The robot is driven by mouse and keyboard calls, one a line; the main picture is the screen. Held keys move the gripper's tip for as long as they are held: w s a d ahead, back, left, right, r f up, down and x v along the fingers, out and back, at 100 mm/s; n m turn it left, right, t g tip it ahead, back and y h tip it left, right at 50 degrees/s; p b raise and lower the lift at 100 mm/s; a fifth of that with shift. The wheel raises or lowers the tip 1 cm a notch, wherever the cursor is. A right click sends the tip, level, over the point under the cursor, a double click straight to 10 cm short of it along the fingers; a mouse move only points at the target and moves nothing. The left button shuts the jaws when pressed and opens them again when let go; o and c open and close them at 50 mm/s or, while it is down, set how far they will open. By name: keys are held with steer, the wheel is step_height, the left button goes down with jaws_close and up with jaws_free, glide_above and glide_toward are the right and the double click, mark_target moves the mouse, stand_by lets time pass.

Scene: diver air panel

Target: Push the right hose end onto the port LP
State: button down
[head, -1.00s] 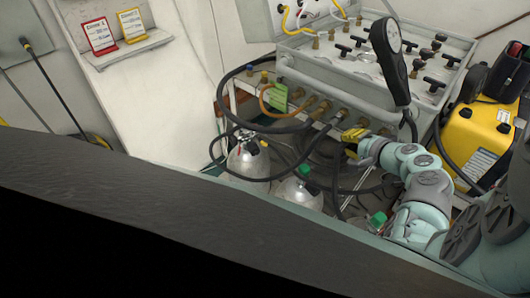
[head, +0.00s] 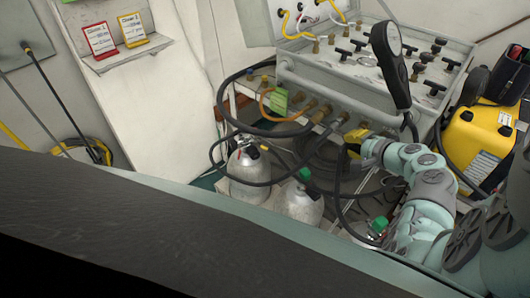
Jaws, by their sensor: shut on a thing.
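My gripper (head: 364,147) is in front of the right part of the air panel's (head: 345,100) front edge. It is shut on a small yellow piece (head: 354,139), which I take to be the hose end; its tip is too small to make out. A black hose (head: 339,190) hangs below the gripper and loops toward the floor. Several brass ports (head: 325,110) line the panel's front; their labels cannot be read, so I cannot tell which is LP. The yellow piece sits just below the rightmost ports, and I cannot tell whether it touches one.
Grey gas cylinders (head: 247,172) and (head: 299,202) stand below the panel, amid looped black hoses. A black handheld gauge (head: 390,62) stands over the panel front, close to my arm. A yellow case (head: 474,145) is at the right. A dark surface fills the lower left.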

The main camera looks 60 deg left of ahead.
steer(key=shift+w+d, duration=0.1)
steer(key=shift+w, duration=0.25)
stand_by(0.3)
steer(key=c, duration=1.4)
jaws_free()
steer(key=shift+o, duration=0.7)
steer(key=shift+w+r, duration=0.1)
steer(key=shift+w, duration=0.1)
steer(key=shift+o, duration=1)
steer(key=shift+s, duration=0.15)
steer(key=v, duration=1.2)
